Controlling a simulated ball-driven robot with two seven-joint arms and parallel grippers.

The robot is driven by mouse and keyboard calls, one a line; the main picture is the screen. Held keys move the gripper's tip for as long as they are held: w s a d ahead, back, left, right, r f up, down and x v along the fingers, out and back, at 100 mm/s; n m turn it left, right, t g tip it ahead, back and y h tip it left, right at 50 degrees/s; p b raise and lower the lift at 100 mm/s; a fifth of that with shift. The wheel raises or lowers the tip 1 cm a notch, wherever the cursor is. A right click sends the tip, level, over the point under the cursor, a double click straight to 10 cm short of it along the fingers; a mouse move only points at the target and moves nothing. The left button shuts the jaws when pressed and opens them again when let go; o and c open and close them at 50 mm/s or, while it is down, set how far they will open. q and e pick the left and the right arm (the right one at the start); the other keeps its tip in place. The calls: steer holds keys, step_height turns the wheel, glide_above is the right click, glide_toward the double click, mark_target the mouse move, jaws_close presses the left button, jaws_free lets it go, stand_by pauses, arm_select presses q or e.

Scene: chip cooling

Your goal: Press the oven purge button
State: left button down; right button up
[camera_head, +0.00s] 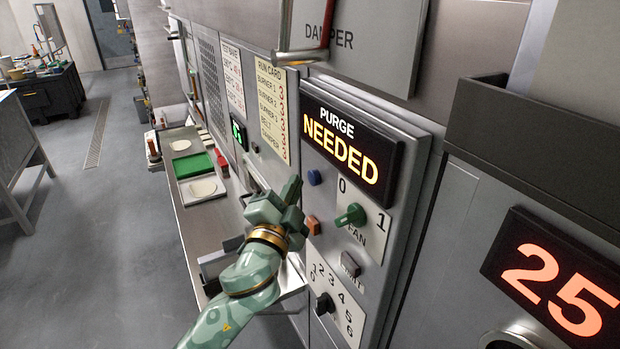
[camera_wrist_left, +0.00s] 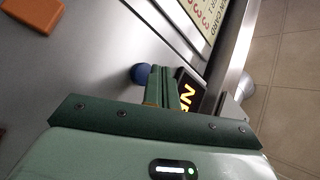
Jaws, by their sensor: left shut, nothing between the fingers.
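The control panel has a lit display (camera_head: 347,146) reading "PURGE NEEDED". Below its left end is a round blue button (camera_head: 314,177); it also shows in the left wrist view (camera_wrist_left: 140,73). An orange button (camera_head: 313,225) sits lower; it is at the top left of the left wrist view (camera_wrist_left: 33,14). No legible label shows which is the purge button. My left gripper (camera_head: 292,188) is shut and empty in front of the panel. Its fingertips (camera_wrist_left: 162,70) appear beside the blue button; contact cannot be told. My right gripper is not in view.
A green fan knob (camera_head: 351,215), a grey button (camera_head: 351,264) and a black dial (camera_head: 324,303) sit close by on the panel. A metal handle (camera_head: 303,55) juts out above. A counter (camera_head: 196,218) runs along the left; open floor (camera_head: 95,230) lies beyond it.

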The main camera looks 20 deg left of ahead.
arm_select(q)
steer(key=shift+w, duration=0.1)
stand_by(0.5)
steer(key=shift+w+d, duration=0.25)
steer(key=shift+d, duration=0.05)
steer(key=shift+w+d, duration=0.3)
stand_by(0.8)
steer(key=shift+a, duration=0.1)
steer(key=shift+s+a, duration=0.5)
steer(key=shift+s, duration=0.15)
steer(key=s+a, duration=0.1)
steer(key=s, duration=0.1)
steer(key=s+a+p, duration=0.1)
steer(key=a, duration=0.1)
steer(key=shift+s+a, duration=0.15)
steer(key=shift+s, duration=0.2)
